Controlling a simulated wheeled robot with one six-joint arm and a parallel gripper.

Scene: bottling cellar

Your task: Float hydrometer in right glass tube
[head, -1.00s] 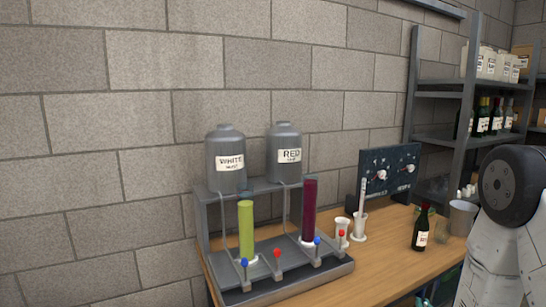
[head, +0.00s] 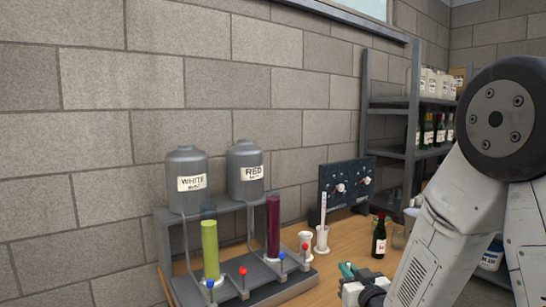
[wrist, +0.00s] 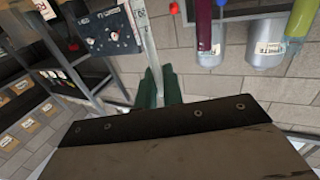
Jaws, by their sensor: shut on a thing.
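The right glass tube (head: 273,228), filled with dark red liquid, stands upright in the grey rack; it also shows inverted in the wrist view (wrist: 204,25). The left tube (head: 210,250) holds yellow-green liquid. My gripper (head: 348,269) has green fingers and is low over the bench, to the right of and nearer than the red tube. In the wrist view my gripper (wrist: 160,88) is shut on a thin pale rod, apparently the hydrometer (wrist: 150,48). Its far end is hard to separate from the background. The head view does not clearly show it in the fingers.
The grey rack (head: 160,235) carries two grey tanks (head: 187,180) (head: 245,175) and coloured knobs. A white holder (head: 322,239) with an upright scaled stick stands right of the red tube. A dark bottle (head: 379,236) and a dark panel (head: 346,184) are further right.

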